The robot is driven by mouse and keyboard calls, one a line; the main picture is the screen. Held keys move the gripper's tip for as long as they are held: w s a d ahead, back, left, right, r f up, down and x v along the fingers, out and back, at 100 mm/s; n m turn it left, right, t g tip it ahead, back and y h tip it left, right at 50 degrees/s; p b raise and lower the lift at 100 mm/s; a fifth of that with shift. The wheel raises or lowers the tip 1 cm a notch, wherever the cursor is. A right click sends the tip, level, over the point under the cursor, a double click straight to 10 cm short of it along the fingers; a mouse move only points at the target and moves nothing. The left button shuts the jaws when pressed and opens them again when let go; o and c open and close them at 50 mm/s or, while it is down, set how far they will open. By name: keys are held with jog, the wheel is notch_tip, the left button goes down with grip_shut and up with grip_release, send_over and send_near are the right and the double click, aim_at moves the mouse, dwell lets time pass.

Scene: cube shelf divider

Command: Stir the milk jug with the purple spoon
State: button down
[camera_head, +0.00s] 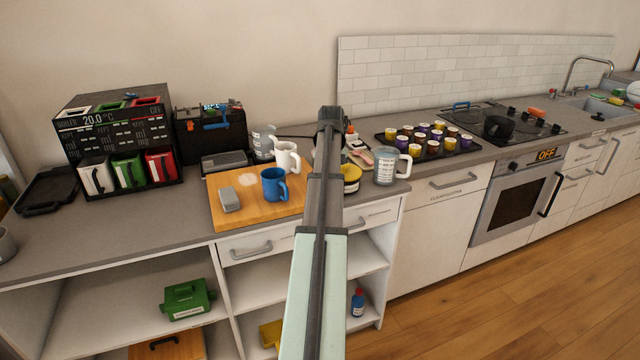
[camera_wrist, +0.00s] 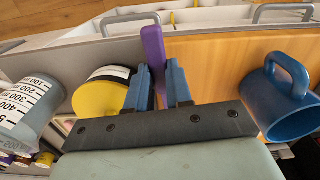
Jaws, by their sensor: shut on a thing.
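The purple spoon (camera_wrist: 153,50) is in the wrist view, its purple shaft between the blue fingers of my gripper (camera_wrist: 158,85). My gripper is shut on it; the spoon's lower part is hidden. In the head view my arm hides the fingers and spoon. No vessel is clearly labelled as the milk jug. A white jug with a handle (camera_head: 287,157) stands at the back of the wooden board. A clear measuring jug (camera_head: 385,166) stands right of my arm; it also shows at the left of the wrist view (camera_wrist: 28,105).
A blue mug (camera_head: 273,185) and a grey block (camera_head: 230,200) stand on the wooden board (camera_head: 250,212). A yellow container (camera_head: 351,180) is close to my gripper. Another clear vessel (camera_head: 263,142) stands behind the board. A tray of small jars (camera_head: 428,140) lies right. The left counter front is clear.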

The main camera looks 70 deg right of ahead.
jog(key=s+r, duration=0.4)
jog(key=s, duration=0.5)
jog(key=w+d+r+n+g, duration=0.6)
jog(key=w+d+n+g, duration=0.15)
jog(key=w, duration=0.35)
jog(key=w+d+r+n+g+h, duration=0.1)
jog(key=w+r+n+g+h, duration=0.25)
jog(key=w, duration=0.55)
jog(key=w+d+r+n+h, duration=0.1)
jog(key=w+r+n+h, duration=0.2)
jog(key=w+r+h, duration=0.35)
notch_tip(320, 180, down, 13)
jog(key=w+y, duration=0.1)
jog(key=w, duration=0.1)
jog(key=shift+a, duration=0.25)
dwell(0.3)
jog(key=shift+f, duration=0.1)
jog(key=shift+w, duration=0.1)
dwell(0.3)
